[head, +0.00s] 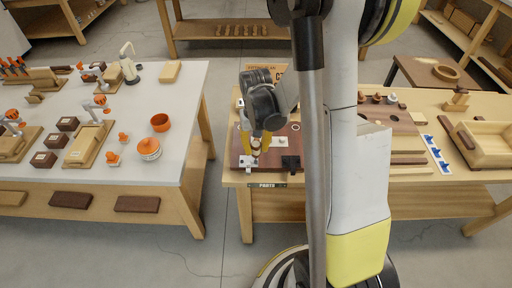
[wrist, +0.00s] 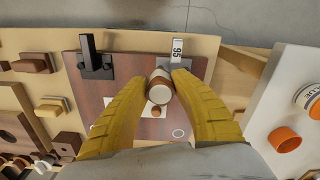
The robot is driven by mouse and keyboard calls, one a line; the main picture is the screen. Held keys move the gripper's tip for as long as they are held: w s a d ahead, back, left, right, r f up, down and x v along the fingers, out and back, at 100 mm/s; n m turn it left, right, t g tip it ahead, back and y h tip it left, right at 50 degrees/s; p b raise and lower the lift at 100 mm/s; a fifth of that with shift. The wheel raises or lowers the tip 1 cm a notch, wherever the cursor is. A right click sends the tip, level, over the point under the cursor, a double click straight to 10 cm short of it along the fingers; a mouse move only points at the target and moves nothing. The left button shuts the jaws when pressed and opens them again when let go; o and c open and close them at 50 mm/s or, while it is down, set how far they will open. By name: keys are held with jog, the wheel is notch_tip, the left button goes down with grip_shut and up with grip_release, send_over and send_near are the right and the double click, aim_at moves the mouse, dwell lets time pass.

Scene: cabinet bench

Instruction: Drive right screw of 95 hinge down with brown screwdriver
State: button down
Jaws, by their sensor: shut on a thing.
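My gripper (head: 256,140) has its yellow fingers shut around the brown screwdriver (wrist: 159,86), whose brown and white handle is seen nearly end-on in the wrist view. The screwdriver stands roughly upright above the near left part of the dark wooden board (wrist: 92,100). The pale 95 hinge (wrist: 177,50) lies at the board's edge, just beyond the fingertips in the wrist view. It also shows below my gripper in the head view (head: 248,162). The hinge's screws and the screwdriver's tip are hidden by the handle and fingers.
A black hinge (wrist: 95,62) stands on the same board, apart from the 95 hinge. Wooden blocks (wrist: 35,63) lie on the bench to one side. A white table (head: 180,100) with orange pots (head: 149,149) stands across a floor gap at left.

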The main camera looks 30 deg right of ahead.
jog(key=m, duration=0.4)
jog(key=shift+f+m, duration=0.1)
jog(key=shift+m, duration=0.2)
jog(key=m, duration=0.3)
jog(key=shift+w+a+m, duration=0.1)
jog(key=shift+m, duration=0.2)
jog(key=m, duration=0.4)
jog(key=shift+m, duration=0.3)
jog(key=shift+r+p, duration=1.75)
jog(key=shift+r, duration=0.8)
